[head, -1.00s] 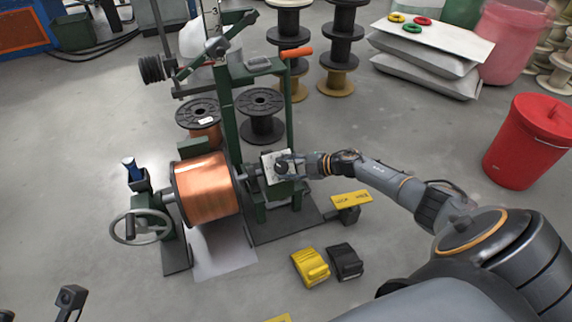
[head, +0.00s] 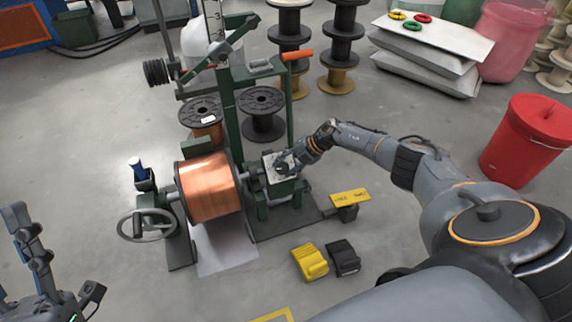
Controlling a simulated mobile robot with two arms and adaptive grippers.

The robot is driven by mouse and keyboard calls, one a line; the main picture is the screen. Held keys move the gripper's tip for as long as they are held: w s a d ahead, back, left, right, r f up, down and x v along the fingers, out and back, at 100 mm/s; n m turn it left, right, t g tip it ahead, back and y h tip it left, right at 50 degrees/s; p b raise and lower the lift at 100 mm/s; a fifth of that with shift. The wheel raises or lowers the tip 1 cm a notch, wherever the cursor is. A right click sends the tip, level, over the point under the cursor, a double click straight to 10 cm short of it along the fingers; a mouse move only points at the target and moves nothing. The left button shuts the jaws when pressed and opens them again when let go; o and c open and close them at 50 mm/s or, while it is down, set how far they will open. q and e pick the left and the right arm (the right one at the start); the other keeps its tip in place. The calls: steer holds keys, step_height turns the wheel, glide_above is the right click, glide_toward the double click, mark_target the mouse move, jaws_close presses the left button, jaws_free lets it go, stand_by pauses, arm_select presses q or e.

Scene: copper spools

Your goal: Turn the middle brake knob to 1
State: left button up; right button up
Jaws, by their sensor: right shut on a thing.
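The copper winder (head: 228,120) is a dark green frame with a copper-wound spool (head: 208,190) at its lower left. A small box with a pale top panel (head: 270,157) sits right of the spool. My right gripper (head: 283,166) reaches down onto this panel from the right and is shut on a dark knob there. The gripper covers most of the knob, so its pointer and the panel marks cannot be read. No other knob can be made out clearly. My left gripper (head: 62,268) is at the lower left, its fingers spread and empty, away from the winder.
A handwheel (head: 146,226) stands left of the spool. A red bin (head: 525,140) stands at the right. Dark spools stand behind. The floor between winder and bin is clear apart from my arm.

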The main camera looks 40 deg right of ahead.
arm_select(q)
steer(key=shift+w+f, duration=0.2)
steer(key=shift+w, duration=0.05)
arm_select(e)
steer(key=shift+a, duration=0.15)
steer(key=o, duration=1.1)
steer(key=shift+f, duration=0.1)
steer(key=shift+o, duration=0.2)
steer(key=shift+s+d+r, duration=0.1)
steer(key=shift+d+r, duration=0.15)
steer(key=shift+r, duration=0.05)
steer(key=v, duration=1.1)
steer(key=shift+r, duration=0.2)
